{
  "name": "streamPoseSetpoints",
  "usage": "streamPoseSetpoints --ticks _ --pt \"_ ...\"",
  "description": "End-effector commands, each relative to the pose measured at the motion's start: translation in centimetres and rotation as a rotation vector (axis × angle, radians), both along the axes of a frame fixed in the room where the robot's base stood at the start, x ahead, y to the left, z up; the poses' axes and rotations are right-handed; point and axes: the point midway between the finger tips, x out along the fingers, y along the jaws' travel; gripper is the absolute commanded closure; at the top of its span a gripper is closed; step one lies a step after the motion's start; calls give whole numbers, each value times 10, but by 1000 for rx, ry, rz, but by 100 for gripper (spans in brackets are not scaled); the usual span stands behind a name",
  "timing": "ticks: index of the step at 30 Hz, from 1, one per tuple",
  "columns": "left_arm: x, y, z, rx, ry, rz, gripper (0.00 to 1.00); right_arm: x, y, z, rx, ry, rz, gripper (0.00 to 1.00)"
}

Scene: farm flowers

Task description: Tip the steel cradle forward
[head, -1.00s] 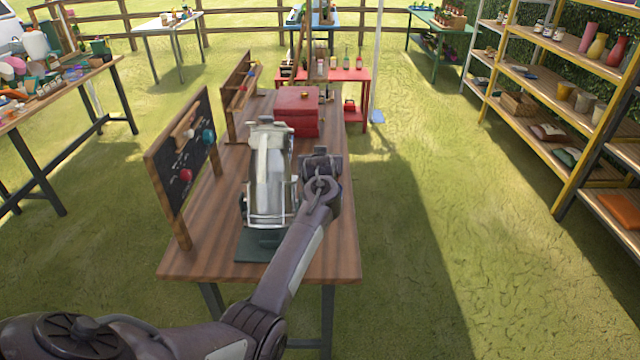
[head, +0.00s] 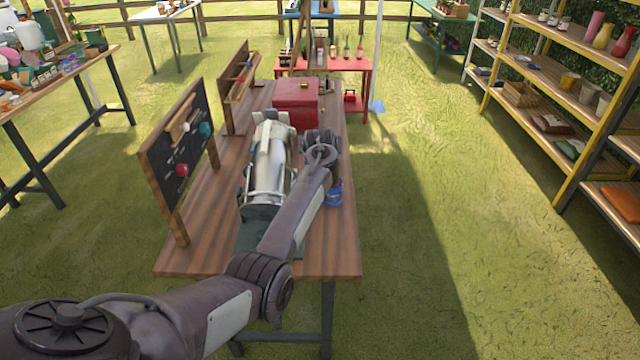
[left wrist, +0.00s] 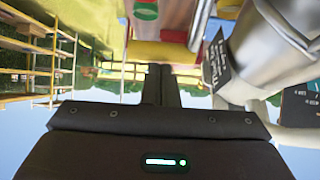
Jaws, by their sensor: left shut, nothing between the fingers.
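The steel cradle (head: 270,165), holding a pale metal cylinder, stands on the wooden table (head: 205,245) over a dark green base. My left gripper (head: 320,138) is at its right side toward the far end, its fingertips hard to make out in the head view. In the left wrist view the fingers (left wrist: 161,84) are shut together and empty. The grey metal of the cradle (left wrist: 275,55) fills the upper right there, close beside the fingers. Whether they touch cannot be told. My forearm covers part of the cradle's right side. My right gripper is not in view.
A black pegboard (head: 180,145) stands along the table's left edge. A red box (head: 296,98) sits behind the cradle. A blue item (head: 334,192) lies right of my arm. Yellow shelves (head: 560,100) stand far right, with open grass between.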

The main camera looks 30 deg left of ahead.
Motion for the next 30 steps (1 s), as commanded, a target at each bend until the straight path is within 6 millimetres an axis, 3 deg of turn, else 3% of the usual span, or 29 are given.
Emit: streamPoseSetpoints --ticks 30 --pt "-1 0 -5 -1 7 1 100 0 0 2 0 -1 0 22"
